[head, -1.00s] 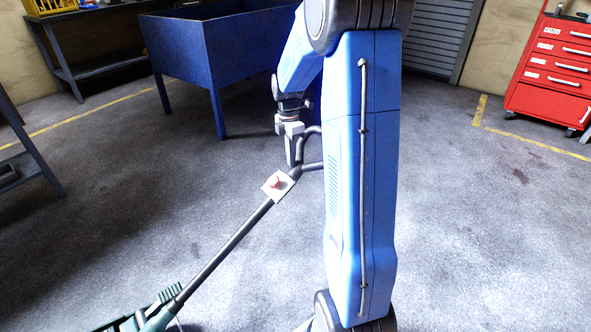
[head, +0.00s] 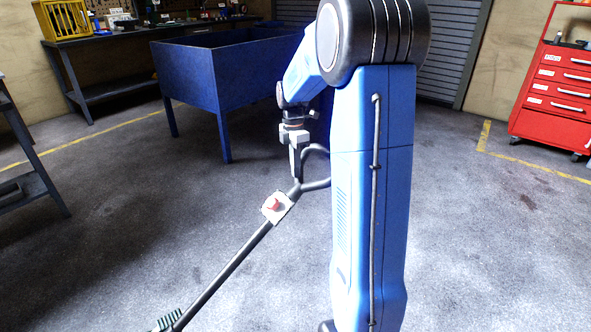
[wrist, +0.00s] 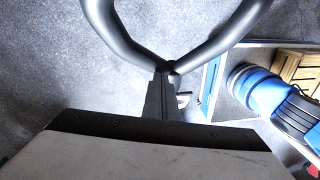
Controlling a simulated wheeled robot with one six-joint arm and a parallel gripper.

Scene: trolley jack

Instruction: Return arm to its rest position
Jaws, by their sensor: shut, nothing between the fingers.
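My blue arm (head: 375,200) stands upright in the head view and bends over at the top. My gripper (head: 296,172) hangs down from it, with its fingers together and empty. The fingers also show in the wrist view (wrist: 158,98). They are right at the forked top of the trolley jack's dark handle (head: 235,268); I cannot tell whether they touch it. The fork also shows in the wrist view (wrist: 172,62). A light plate with a red knob (head: 274,205) sits on the handle below the fork. The jack's green body (head: 168,321) is mostly cut off.
A blue open-topped bin on legs (head: 190,80) stands behind my gripper. A workbench (head: 115,80) is at the back left, a dark table (head: 35,185) at the left edge. A red tool cabinet (head: 556,80) stands at the right. The floor right of my arm is clear.

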